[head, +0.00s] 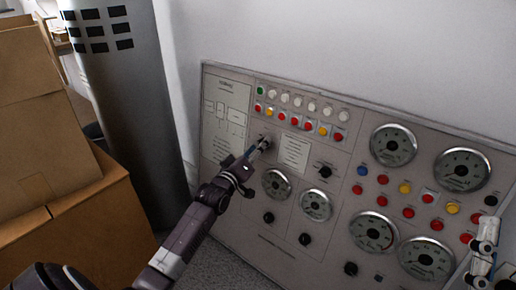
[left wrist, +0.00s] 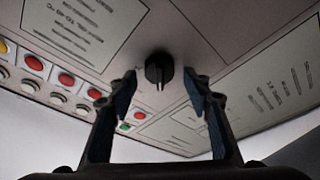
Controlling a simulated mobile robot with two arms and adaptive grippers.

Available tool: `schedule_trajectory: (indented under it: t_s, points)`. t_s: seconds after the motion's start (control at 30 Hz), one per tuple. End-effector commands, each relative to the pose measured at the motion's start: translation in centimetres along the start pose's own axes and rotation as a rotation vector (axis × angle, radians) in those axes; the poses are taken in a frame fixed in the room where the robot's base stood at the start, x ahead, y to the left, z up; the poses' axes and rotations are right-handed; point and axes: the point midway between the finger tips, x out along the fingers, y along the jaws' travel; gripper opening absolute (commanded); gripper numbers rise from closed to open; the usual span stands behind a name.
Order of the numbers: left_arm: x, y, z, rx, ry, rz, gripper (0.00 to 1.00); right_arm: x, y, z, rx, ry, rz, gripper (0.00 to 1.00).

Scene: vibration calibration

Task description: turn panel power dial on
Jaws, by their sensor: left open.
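The control panel (head: 232,222) leans against the wall, covered with gauges, buttons and dials. My left gripper (head: 257,149) is at the panel's upper left part, beside the white label. In the left wrist view its two fingers (left wrist: 161,88) are open, one on each side of a black dial (left wrist: 158,70) with a pointer ridge. The fingers look apart from the dial, and the gap in depth is hard to judge. In the head view the dial (head: 266,140) is mostly hidden by the gripper. Part of my right arm shows at the right edge; its fingers are not clear.
Rows of coloured buttons (head: 308,126) lie above the dial, and round gauges (head: 277,184) lie below and to the right. Other black knobs (head: 324,172) are nearby. Cardboard boxes (head: 95,225) and a grey cylinder (head: 125,100) stand at the left.

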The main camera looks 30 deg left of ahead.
Motion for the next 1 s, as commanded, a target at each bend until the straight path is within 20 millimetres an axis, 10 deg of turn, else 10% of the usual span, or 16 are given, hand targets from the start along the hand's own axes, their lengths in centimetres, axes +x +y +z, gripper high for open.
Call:
schedule_trajectory:
  t_s: [0.4,1.0]
  points:
    - [0.0,0.0,0.0,0.0,0.0,0.0,0.05,0.0,0.0,0.1,-0.001,-0.002,0.0,0.4]
    - [0.0,-0.1,-0.1,0.214,-0.002,0.058,0.04,-0.1,0.3,2.6,-0.005,-0.126,0.005,0.4]
